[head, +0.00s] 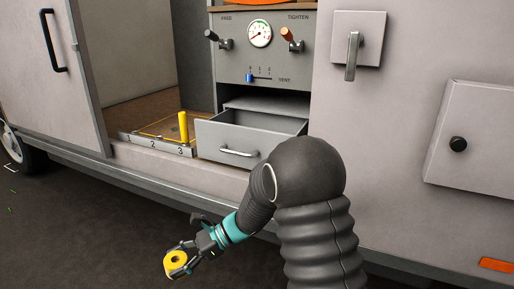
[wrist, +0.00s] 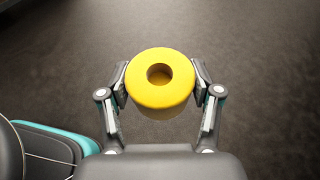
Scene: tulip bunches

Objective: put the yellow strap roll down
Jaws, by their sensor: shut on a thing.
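The yellow strap roll (head: 176,261) is a short thick ring with a round hole in its middle. My gripper (head: 180,264) is shut on it, low at the bottom left of the head view, over the dark ground. In the wrist view the yellow strap roll (wrist: 161,80) sits between the two fingertips of my gripper (wrist: 160,82), with a finger pad on each side of it. Its holed face is turned towards the wrist camera. The ground beneath it looks clear, and I cannot tell the exact height of the roll above it.
A grey drawer (head: 238,152) stands open and looks empty. Left of it, a numbered tray (head: 157,145) with a yellow upright post (head: 183,127) sits on the vehicle's floor. A panel with a gauge (head: 259,33) and levers is above. An open door (head: 72,70) stands at left. Dark ground (head: 80,230) is free.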

